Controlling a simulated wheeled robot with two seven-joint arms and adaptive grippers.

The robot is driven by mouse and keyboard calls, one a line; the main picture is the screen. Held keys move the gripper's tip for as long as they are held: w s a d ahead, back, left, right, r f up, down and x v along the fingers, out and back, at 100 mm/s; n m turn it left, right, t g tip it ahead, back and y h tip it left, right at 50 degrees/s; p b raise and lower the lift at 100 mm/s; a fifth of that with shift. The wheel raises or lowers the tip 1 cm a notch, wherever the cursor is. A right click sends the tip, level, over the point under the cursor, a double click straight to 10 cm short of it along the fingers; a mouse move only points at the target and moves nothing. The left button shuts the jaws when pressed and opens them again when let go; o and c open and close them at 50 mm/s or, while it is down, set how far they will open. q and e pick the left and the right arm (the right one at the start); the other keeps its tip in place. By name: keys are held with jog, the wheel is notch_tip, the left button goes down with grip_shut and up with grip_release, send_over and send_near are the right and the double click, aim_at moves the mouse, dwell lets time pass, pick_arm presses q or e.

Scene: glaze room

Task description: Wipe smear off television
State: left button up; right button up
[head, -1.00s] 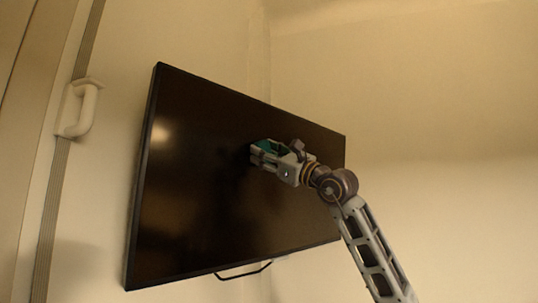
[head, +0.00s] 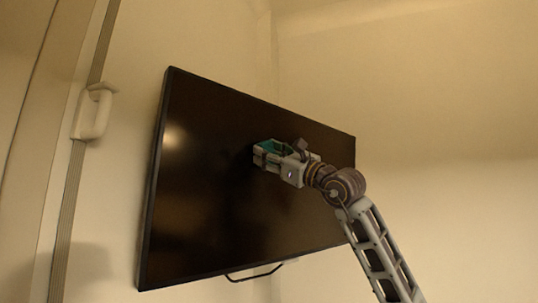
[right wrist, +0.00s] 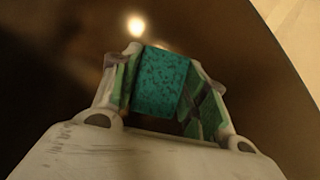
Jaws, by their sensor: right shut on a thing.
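The television (head: 215,215) is a large dark flat screen on the wall, seen at a slant in the head view. Its dark screen also fills most of the right wrist view (right wrist: 50,60). My right gripper (head: 262,153) is in front of the middle of the screen. It is shut on a teal speckled sponge (right wrist: 160,82), held between both fingers. The sponge is at or very close to the screen; I cannot tell if it touches. I see no clear smear; bright spots on the screen look like reflections. My left gripper is not in view.
A white handle (head: 93,112) is on the door or panel left of the television. A thin dark bar (head: 255,274) sticks out below the television's lower edge. The pale wall (head: 430,110) to the right is bare.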

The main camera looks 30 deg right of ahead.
jog(key=shift+s+d+f+b, duration=0.1)
jog(key=shift+s+b, duration=0.25)
jog(key=shift+s, duration=0.3)
jog(key=shift+s+d+f+b, duration=0.15)
jog(key=shift+s+b, duration=0.2)
jog(key=shift+s, duration=0.35)
jog(key=shift+s+d+f+b, duration=0.1)
jog(key=shift+s+b, duration=0.25)
jog(key=shift+s, duration=0.3)
jog(key=shift+s+d+b, duration=0.15)
jog(key=shift+s+b, duration=0.15)
jog(key=shift+s, duration=0.55)
jog(key=shift+s+d+f+b, duration=0.15)
jog(key=shift+s+b, duration=0.2)
jog(key=shift+s, duration=0.4)
jog(key=shift+s+d+b, duration=0.1)
jog(key=shift+s+b, duration=0.2)
jog(key=shift+s, duration=0.4)
